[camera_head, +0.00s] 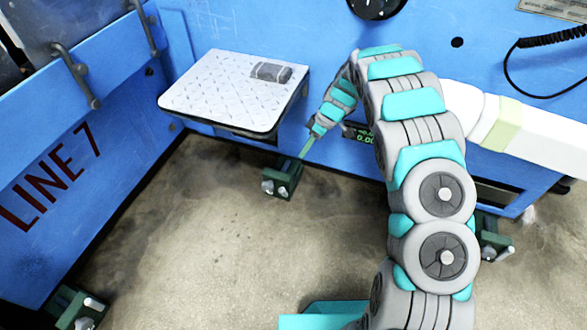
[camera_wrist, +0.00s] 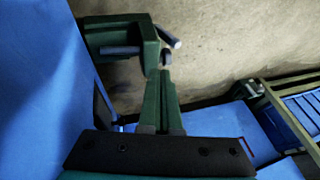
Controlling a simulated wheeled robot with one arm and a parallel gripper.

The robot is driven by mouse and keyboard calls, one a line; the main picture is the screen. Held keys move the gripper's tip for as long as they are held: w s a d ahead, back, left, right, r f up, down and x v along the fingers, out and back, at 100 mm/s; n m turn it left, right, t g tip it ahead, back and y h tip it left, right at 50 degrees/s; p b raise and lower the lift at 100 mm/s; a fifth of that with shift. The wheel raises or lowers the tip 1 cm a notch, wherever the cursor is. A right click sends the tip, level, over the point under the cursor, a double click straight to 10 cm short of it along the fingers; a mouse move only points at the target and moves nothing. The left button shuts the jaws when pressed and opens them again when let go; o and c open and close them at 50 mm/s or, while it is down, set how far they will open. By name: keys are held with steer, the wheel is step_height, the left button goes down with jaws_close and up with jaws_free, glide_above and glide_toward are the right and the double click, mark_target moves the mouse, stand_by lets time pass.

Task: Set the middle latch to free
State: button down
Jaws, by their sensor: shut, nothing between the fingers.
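The middle latch (camera_head: 282,178) is a dark green block with pale metal pins, low at the foot of the blue machine, below the tread-plate shelf. It shows in the wrist view (camera_wrist: 121,32) at upper left, with a metal lever (camera_wrist: 168,36) sticking out at its right. My gripper (camera_head: 302,155) reaches down to the latch's upper right side. In the wrist view its green fingers (camera_wrist: 160,75) are shut together and empty, their tips at the latch's lower right edge. I cannot tell whether they touch it.
Similar green latches stand at lower left (camera_head: 78,308) and at right (camera_head: 494,238), the latter partly behind my arm. The tread-plate shelf (camera_head: 215,95) juts out above the middle latch. A blue LINE 7 panel (camera_head: 60,165) bounds the left. The concrete floor (camera_head: 220,250) in front is clear.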

steer(key=s+x, duration=0.2)
steer(key=x, duration=1)
steer(key=shift+s+a+f+b, duration=0.15)
steer(key=shift+s+a+b, duration=0.05)
steer(key=shift+a+b, duration=0.1)
